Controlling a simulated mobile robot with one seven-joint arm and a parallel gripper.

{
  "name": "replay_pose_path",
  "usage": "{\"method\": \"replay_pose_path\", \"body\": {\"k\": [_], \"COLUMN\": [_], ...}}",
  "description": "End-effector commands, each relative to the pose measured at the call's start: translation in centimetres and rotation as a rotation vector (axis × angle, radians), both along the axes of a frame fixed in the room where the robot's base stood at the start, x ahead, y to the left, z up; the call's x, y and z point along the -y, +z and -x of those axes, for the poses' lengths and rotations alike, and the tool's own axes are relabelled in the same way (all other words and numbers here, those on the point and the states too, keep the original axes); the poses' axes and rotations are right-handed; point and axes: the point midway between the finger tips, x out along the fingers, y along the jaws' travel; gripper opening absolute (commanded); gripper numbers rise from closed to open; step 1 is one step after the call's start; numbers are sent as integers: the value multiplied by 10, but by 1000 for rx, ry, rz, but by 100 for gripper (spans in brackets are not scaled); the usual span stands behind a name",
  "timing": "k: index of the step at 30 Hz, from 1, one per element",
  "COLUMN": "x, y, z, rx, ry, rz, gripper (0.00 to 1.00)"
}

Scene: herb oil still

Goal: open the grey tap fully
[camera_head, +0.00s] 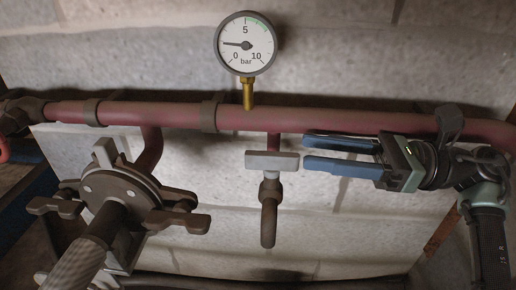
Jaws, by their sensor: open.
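The grey tap (272,161) hangs under the red pipe in the middle of the view. Its flat grey handle lies crosswise, level in the picture, above a brown downward spout (268,222). My gripper (304,152) comes in from the right with two blue fingers. The fingers are apart and nothing is between them. The lower fingertip is close to the right end of the handle; I cannot tell whether it touches. The upper finger lies above the handle's level.
The red pipe (180,115) runs across the wall just above my gripper. A pressure gauge (246,44) stands on it on a brass stem. A large brown fitting with wing-shaped clamps (118,200) fills the lower left. The space right of the spout looks free.

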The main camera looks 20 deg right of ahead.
Motion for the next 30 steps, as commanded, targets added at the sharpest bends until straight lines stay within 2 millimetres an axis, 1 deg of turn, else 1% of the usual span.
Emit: {"method": "replay_pose_path", "body": {"k": [1,3,5,8,11,18,22,27,30], "x": [9,15,17,12,-2,-49,-72,-92,-98], "y": [-14,-25,-30,-34,-35,-36,-35,-34,-32], "z": [7,14,17,16,11,-9,-18,-27,-30], "rx": [-13,-26,-31,-34,-32,-32,-32,-33,-33], "ry": [1,9,14,19,21,22,21,19,17], "rz": [28,54,66,74,74,72,71,72,69], "gripper": [47,47,47,47,47,47,47,47,47]}}
